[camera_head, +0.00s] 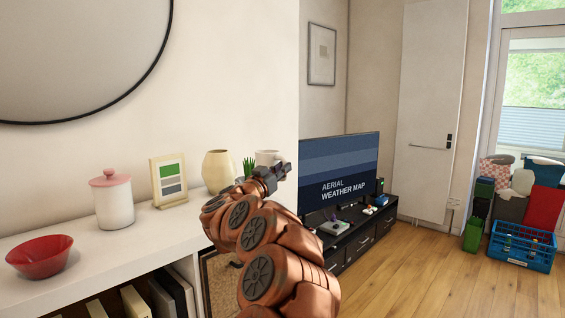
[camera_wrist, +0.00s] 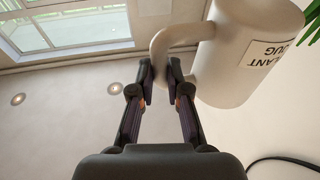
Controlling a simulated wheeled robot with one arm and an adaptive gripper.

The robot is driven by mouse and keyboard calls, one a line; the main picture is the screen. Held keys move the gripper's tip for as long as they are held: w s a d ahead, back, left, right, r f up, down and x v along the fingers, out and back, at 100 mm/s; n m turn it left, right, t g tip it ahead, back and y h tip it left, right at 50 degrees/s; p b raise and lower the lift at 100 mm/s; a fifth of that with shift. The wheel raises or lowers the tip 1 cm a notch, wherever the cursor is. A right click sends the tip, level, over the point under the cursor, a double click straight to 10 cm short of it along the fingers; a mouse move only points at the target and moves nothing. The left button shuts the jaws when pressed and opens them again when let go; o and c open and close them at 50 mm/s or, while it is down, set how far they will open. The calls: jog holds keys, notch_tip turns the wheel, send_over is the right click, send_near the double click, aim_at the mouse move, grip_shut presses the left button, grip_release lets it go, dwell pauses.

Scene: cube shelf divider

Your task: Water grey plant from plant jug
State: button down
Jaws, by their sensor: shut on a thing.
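The plant jug (camera_head: 268,157) is a cream jug seen past my gripper near the end of the white shelf. In the wrist view the jug (camera_wrist: 240,62) shows upside down with its "PLANT JUG" label. My gripper (camera_wrist: 160,76) is shut on the jug's handle. In the head view my gripper (camera_head: 280,172) is in front of the jug. A spiky green plant (camera_head: 249,166) stands just left of the jug; its pot is hidden behind my arm, so I cannot tell its colour. Green leaves (camera_wrist: 312,24) also show at the wrist view's right edge.
On the white shelf (camera_head: 150,228) stand a cream vase (camera_head: 217,170), a green-and-grey card frame (camera_head: 168,180), a pink-lidded jar (camera_head: 112,200) and a red bowl (camera_head: 40,256). A television (camera_head: 340,170) is beyond on the right.

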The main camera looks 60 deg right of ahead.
aim_at(268, 157)
jog(key=w+n+p, duration=0.1)
jog(key=n+p, duration=0.1)
jog(key=w+r+n+t+p, duration=0.1)
jog(key=n+p, duration=0.1)
jog(key=p, duration=0.1)
jog(key=w+d+r+n+p, duration=0.1)
jog(key=w+n+p, duration=0.1)
jog(key=p, duration=0.1)
jog(key=shift+r+t+y, duration=0.25)
jog(key=shift+t+y, duration=0.15)
jog(key=p, duration=0.1)
jog(key=n+p, duration=0.1)
jog(key=p, duration=0.1)
jog(key=shift+w+d+r, duration=0.2)
jog(key=shift+w+r, duration=0.05)
jog(key=shift+w+r+n+p, duration=0.4)
jog(key=shift+r+n+p, duration=0.1)
jog(key=shift+p, duration=0.75)
jog(key=shift+w+d+f+n+b, duration=0.15)
jog(key=shift+w+n+b, duration=0.1)
jog(key=shift+n+b, duration=0.15)
jog(key=shift+w+d+r+n+y, duration=0.15)
jog(key=shift+w+r+n+y, duration=0.35)
jog(key=shift+n, duration=0.2)
jog(key=shift+s+a+f+n+t+b, duration=0.25)
jog(key=shift+s+f+t, duration=0.05)
jog(key=shift+s+f, duration=0.15)
jog(key=shift+s+a+f+n+t+b, duration=0.2)
jog(key=shift+s+f+n+t, duration=0.1)
jog(key=shift+s+f, duration=0.1)
